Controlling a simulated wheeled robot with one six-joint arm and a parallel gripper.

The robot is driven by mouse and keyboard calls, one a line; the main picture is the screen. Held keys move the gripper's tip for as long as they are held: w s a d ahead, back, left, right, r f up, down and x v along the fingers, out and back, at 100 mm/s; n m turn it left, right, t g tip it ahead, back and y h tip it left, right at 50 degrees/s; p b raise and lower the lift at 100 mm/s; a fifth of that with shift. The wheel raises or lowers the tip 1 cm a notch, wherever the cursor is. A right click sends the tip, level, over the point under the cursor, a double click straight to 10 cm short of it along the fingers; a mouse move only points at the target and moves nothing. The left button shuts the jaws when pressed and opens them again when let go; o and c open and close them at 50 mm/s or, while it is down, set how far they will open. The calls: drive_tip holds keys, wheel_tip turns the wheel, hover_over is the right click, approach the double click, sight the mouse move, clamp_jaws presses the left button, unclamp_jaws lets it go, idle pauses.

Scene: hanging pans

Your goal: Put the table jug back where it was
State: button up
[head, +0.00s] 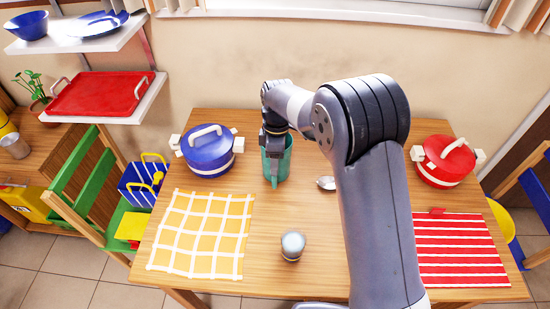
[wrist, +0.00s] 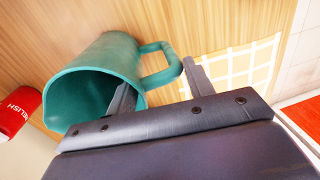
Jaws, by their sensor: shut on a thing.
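My gripper (wrist: 160,78) is shut on the jug at the handle side, with one finger by the rim and the other beyond the handle.
A blue lidded pot (head: 208,152) stands left, a red one (head: 445,162) right. Yellow checked (head: 202,235) and red striped mats (head: 458,250) cover the front corners. A red relish container (wrist: 16,114) shows beside the jug.

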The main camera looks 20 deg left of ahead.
drive_tip(key=shift+f, duration=0.15)
drive_tip(key=o, duration=1.6)
drive_tip(key=shift+c, duration=0.2)
wheel_tip(320, 180, up, 12)
drive_tip(key=w, duration=0.1)
drive_tip(key=shift+w+b, duration=0.3)
